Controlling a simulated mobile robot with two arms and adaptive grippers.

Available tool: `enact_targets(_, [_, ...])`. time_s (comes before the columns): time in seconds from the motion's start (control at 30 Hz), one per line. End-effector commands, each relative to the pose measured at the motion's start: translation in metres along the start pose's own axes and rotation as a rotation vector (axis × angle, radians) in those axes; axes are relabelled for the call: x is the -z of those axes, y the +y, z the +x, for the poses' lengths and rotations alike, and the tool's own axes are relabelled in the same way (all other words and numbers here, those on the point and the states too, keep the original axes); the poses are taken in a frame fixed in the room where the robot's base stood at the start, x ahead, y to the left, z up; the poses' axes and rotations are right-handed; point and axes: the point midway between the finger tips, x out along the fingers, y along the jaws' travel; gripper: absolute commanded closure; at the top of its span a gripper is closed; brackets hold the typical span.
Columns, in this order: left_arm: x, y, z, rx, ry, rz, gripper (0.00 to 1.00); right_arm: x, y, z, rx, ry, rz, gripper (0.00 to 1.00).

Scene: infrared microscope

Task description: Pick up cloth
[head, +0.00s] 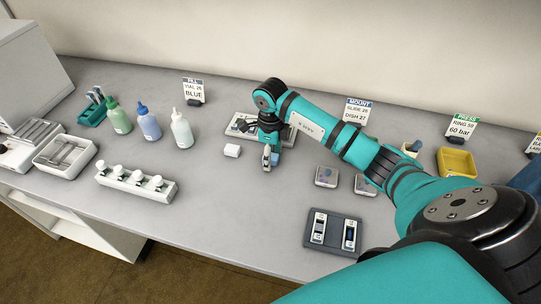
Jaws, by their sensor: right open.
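My right gripper (267,167) points down over the middle of the bench, in front of a pale tray. It is open. A small light blue piece (275,158) shows right beside its fingers, partly hidden by them; it looks like the cloth, but it is too small to be sure. I cannot tell whether the fingers touch it. My left gripper is not in view.
Several bottles and a white vial rack (135,183) stand left. A dark slide holder (332,232) lies front right. The front middle bench is clear.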

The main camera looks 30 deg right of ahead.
Motion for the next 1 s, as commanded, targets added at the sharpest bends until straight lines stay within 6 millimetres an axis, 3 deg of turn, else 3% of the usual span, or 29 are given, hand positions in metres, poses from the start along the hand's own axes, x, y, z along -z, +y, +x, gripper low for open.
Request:
enact_targets(0.17, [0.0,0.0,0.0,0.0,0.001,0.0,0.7,0.0,0.0,0.001,0.001,-0.001,0.0,0.42])
enact_targets(0.5, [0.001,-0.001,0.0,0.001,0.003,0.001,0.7,0.0,0.0,0.0,0.001,-0.001,0.0,0.82])
enact_targets(0.83, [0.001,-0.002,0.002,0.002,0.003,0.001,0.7,-0.001,0.0,-0.001,0.001,-0.002,0.0,0.82])
enact_targets(1.0, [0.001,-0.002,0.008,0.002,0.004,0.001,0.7,-0.001,-0.001,-0.012,0.004,-0.003,-0.002,0.82])
